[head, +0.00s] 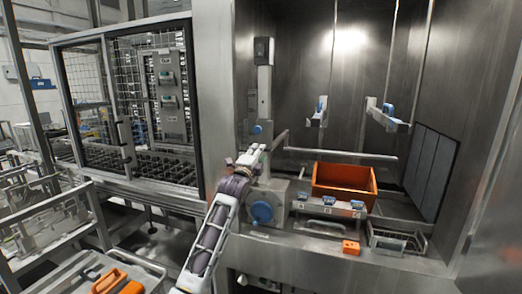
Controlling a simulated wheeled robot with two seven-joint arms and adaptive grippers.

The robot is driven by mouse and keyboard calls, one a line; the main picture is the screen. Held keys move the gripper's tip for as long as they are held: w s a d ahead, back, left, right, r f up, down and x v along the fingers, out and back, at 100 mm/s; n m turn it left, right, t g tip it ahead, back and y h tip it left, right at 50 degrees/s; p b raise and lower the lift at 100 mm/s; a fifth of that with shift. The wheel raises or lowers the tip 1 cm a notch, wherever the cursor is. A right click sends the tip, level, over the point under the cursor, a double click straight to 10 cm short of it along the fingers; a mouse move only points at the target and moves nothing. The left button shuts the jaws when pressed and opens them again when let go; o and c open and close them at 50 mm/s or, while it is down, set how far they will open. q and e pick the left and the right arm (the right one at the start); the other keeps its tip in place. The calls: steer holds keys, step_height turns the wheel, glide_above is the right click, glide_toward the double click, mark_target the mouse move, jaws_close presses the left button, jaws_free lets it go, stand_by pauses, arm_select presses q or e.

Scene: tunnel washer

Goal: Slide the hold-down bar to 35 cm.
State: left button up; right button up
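A long grey horizontal bar (340,154), which looks like the hold-down bar, runs across the steel washer chamber behind and above an orange crate (345,190). Near its left end stands a grey upright post (264,95) with a blue knob (257,129) low on it. Any scale is too small to read. My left arm rises from the bottom, and my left gripper (252,157) is in front of the foot of the post, left of the bar. Its fingers are too small and overlapped to tell open from shut, or whether they touch anything. My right gripper is out of view.
A large blue knob (262,212) sits right beside my forearm. Blue-handled fittings (388,117) hang in the chamber. An orange block (351,247) and a wire basket (398,241) are at the front ledge. A mesh cage (85,100) and carts (50,220) stand left.

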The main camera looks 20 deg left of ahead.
arm_select(q)
steer(key=shift+w+d+r+p, duration=0.1)
steer(key=shift+w+r+p, duration=0.1)
steer(key=shift+w, duration=0.7)
steer(key=shift+w+r+p, duration=0.1)
steer(key=shift+w+r, duration=0.05)
steer(key=shift+w, duration=0.7)
jaws_close()
